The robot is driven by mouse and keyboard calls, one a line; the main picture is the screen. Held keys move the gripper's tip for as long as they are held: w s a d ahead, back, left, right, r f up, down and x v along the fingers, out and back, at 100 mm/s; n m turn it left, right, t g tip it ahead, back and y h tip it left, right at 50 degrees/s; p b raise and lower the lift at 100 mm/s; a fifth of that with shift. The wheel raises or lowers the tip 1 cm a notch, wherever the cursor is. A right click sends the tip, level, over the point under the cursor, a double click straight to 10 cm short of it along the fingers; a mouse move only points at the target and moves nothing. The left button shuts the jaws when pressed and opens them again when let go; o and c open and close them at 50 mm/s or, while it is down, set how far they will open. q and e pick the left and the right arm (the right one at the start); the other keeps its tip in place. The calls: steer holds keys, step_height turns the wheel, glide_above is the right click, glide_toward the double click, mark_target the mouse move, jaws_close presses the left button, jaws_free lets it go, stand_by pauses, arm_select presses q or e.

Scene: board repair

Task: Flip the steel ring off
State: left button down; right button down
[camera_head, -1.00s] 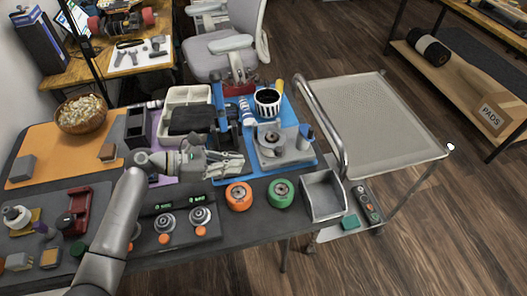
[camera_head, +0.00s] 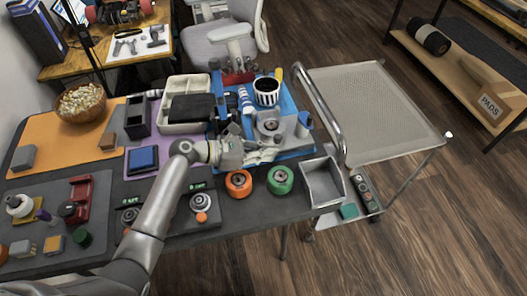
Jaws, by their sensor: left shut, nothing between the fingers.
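My left gripper (camera_head: 279,152) is shut and empty, at the front of this block and pointing right. It hides the block's lower front; I cannot tell whether it touches it. My right gripper is not in view.
An orange wheel (camera_head: 238,184) and a green wheel (camera_head: 280,180) stand just in front of my gripper. A metal bin (camera_head: 323,183) is at the table's right end. A striped cup (camera_head: 267,91) stands behind the block. The cart top (camera_head: 375,110) is empty.

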arm_select(q)
steer(key=shift+r, duration=0.1)
steer(key=shift+s+r+n+p, duration=0.1)
steer(key=shift+r+n+p, duration=0.5)
steer(key=shift+p, duration=0.9)
steer(key=w+r+n+g+h+p, duration=0.1)
steer(key=w+r+n+g+p, duration=0.2)
steer(key=r+p, duration=0.7)
steer(key=shift+a+n+h+p, duration=0.45)
steer(key=shift+n+p, duration=0.75)
steer(key=shift+p, duration=0.15)
steer(key=shift+w, duration=0.1)
steer(key=shift+r, duration=0.15)
step_height(320, 180, up, 10)
